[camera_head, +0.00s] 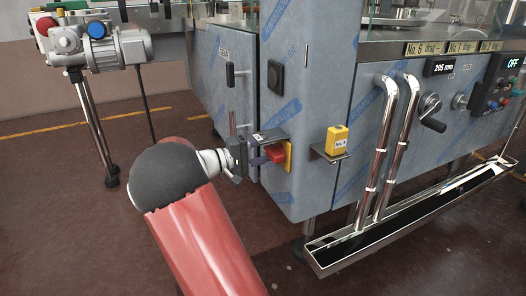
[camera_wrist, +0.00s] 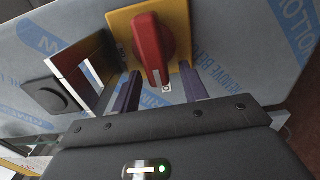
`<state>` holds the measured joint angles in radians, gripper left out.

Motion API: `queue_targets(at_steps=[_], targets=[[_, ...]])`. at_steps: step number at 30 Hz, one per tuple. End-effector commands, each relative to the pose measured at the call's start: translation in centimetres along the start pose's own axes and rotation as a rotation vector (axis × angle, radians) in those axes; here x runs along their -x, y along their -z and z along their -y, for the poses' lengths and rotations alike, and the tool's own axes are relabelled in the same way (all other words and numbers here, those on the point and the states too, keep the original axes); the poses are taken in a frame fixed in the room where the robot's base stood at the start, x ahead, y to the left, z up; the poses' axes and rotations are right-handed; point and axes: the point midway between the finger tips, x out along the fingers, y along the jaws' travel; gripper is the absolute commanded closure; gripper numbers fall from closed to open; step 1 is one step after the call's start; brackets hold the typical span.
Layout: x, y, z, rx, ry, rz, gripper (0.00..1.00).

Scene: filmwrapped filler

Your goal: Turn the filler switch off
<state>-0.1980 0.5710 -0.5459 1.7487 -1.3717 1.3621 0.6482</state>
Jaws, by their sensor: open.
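The filler switch is a red rotary knob (camera_head: 275,152) on a yellow plate (camera_head: 288,155), mounted low on the grey film-wrapped cabinet. In the wrist view the red knob (camera_wrist: 151,45) sits on its yellow plate (camera_wrist: 118,26), with a small mark below the knob's lower end. The knob's grip runs roughly up and down in that view. My gripper (camera_head: 262,158) is just left of the knob in the head view. In the wrist view my gripper (camera_wrist: 160,88) has its two dark fingers apart, one on each side below the knob. Contact cannot be told.
A black square fitting (camera_wrist: 47,95) and a white-framed piece (camera_wrist: 83,69) lie left of the knob. A yellow block (camera_head: 337,140) sits on a small shelf to the right. Steel pipes (camera_head: 390,150) and a long drip tray (camera_head: 330,258) stand farther right. A display (camera_head: 515,62) reads OFF.

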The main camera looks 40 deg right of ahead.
Motion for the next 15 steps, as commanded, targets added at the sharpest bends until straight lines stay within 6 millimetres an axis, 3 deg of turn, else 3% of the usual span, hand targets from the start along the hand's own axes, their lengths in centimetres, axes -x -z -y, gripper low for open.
queue_targets(at_steps=[5,15], targets=[[0.7,0.1,0.0,-0.001,0.0,-0.002,0.56],[6.2,0.1,0.0,-0.001,0.0,-0.003,0.56]])
